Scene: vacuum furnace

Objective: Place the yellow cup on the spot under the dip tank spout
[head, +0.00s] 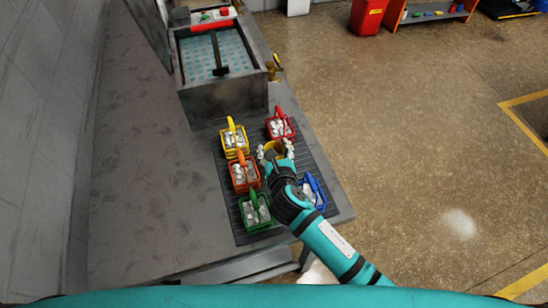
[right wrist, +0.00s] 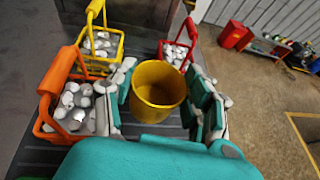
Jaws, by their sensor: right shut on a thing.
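The yellow cup (head: 272,148) is between the fingers of my right gripper (head: 277,153), above the dark ribbed mat. In the right wrist view the cup (right wrist: 158,88) is upright, open at the top and looks empty, with the fingers of my right gripper (right wrist: 160,104) shut on its sides. The dip tank (head: 224,102) stands farther back on the bench, with pale blue contents. A small brass-coloured spout (head: 271,70) is at its right side. The spot under the spout cannot be made out. My left gripper is not in view.
Yellow (head: 235,139), red (head: 280,127), orange (head: 244,175), green (head: 255,212) and blue (head: 313,190) baskets of pale pieces surround the gripper on the mat (head: 238,226). The bench (head: 140,170) is bare to the left. Its right edge is close to the tank.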

